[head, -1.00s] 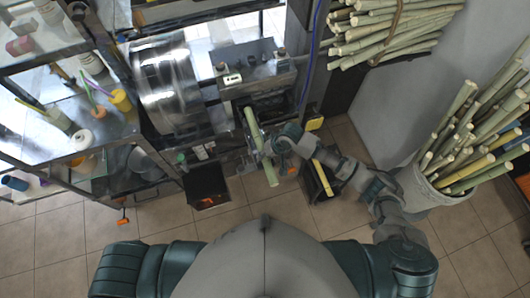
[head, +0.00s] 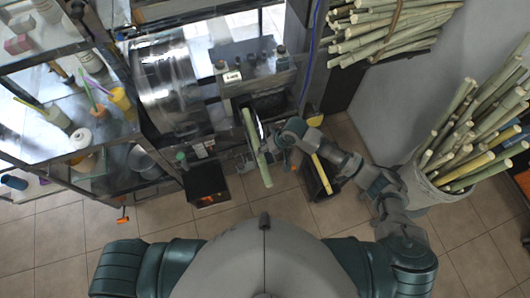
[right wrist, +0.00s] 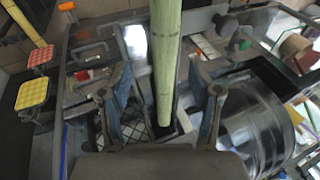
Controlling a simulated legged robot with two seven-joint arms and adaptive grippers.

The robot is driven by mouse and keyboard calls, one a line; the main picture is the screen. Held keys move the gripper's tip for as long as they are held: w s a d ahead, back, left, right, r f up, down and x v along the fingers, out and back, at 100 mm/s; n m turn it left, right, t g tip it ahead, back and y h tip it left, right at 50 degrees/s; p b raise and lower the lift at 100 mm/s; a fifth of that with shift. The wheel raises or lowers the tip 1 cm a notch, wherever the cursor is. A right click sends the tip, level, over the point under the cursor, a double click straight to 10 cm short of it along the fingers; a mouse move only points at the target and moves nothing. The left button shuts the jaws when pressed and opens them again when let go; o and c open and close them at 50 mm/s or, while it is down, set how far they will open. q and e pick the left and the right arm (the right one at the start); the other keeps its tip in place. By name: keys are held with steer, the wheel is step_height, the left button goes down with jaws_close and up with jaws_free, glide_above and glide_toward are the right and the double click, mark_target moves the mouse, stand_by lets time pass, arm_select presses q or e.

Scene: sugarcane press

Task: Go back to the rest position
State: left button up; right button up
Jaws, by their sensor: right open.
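A pale green sugarcane stalk (head: 251,130) leans at the press (head: 262,88), its lower end jutting out toward me. My right gripper (head: 263,136) is beside the stalk, at its right. In the right wrist view the stalk (right wrist: 165,60) runs down between the two spread fingers of my right gripper (right wrist: 164,95), with a gap on each side. The gripper is open. My left gripper is not in view; only my left shoulder shows.
A white bucket of cane (head: 425,186) stands at the right, below a cane bundle (head: 395,28). A glass shelf with bottles (head: 92,68) and a shiny metal drum (head: 172,88) are at the left. Dark bins (head: 205,184) jut out low.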

steer(key=v, duration=0.8)
steer(key=shift+d+r, duration=0.15)
steer(key=shift+r, duration=0.2)
steer(key=s+a+f+n+t+y, duration=0.1)
steer(key=s+f+t, duration=0.1)
steer(key=s+f, duration=0.35)
steer(key=s+d+f+m+h, duration=0.1)
steer(key=s+d+f+h, duration=0.2)
steer(key=s+d, duration=0.55)
steer(key=s+d+f+m+h, duration=0.1)
steer(key=s+d+f+h, duration=0.1)
steer(key=s+d, duration=0.6)
step_height(320, 180, down, 30)
steer(key=s+d+b, duration=0.1)
steer(key=b, duration=0.1)
steer(key=s+d+f+g, duration=0.2)
steer(key=s+d+f, duration=0.1)
steer(key=s+f, duration=1.2)
steer(key=shift+s+b, duration=0.45)
steer(key=shift+s, duration=0.45)
